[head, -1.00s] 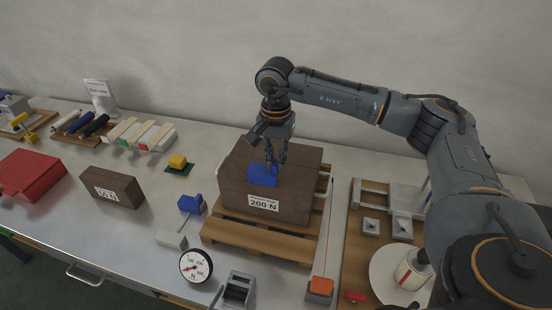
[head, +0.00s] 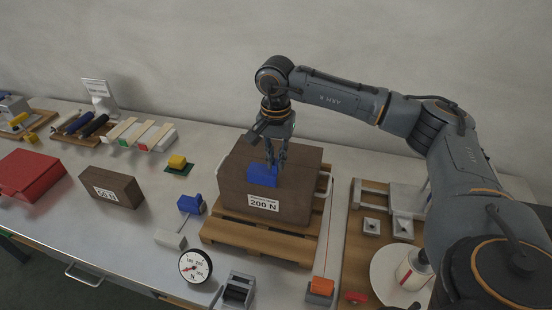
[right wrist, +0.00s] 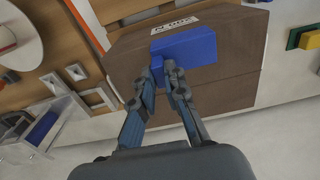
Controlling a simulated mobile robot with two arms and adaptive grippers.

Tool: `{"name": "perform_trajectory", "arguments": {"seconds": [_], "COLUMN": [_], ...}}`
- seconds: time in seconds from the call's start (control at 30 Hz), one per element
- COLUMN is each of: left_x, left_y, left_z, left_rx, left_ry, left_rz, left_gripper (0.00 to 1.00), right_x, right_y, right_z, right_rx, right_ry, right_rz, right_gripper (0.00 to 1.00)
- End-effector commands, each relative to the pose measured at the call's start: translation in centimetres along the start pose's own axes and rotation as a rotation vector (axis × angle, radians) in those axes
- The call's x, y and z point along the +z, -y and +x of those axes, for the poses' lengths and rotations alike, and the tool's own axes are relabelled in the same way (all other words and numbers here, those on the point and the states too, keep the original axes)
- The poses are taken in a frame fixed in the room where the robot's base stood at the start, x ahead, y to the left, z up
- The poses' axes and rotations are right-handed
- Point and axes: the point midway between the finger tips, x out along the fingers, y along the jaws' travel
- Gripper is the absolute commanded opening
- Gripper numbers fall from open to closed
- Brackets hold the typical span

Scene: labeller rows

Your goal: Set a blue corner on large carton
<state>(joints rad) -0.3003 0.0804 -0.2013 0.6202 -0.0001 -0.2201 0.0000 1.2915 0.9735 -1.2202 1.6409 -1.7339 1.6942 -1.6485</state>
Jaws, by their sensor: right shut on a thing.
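The large carton (head: 235,190) is brown, carries a "200 N" label and stands on a wooden pallet (head: 225,233). A blue corner (head: 263,175) is at the carton's front top edge, above the label. It also shows in the right wrist view (right wrist: 190,48), lying against the carton's edge. My right gripper (head: 275,160) points down over the carton, and its fingers (right wrist: 165,70) are shut on the blue corner. Another blue piece (head: 190,204) is on the table left of the pallet. My left gripper is not in view.
A smaller brown "50 N" box (head: 112,187) and a red case (head: 30,172) stand to the left. A round dial gauge (head: 195,265) is in front of the pallet. A wooden board with fixtures (head: 355,255) lies to the right.

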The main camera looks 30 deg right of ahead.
Motion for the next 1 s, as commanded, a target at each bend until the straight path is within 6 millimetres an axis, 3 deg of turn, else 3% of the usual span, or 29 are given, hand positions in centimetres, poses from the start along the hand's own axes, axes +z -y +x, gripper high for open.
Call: {"name": "perform_trajectory", "arguments": {"seconds": [1.0], "left_x": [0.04], "left_y": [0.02], "left_z": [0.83], "left_rx": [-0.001], "left_ry": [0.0], "left_rz": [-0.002], "left_gripper": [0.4], "right_x": [0.01], "right_y": [0.01], "right_z": [0.68], "right_rx": [0.0], "right_ry": [0.0], "right_rz": [0.0], "right_gripper": [0.0]}}
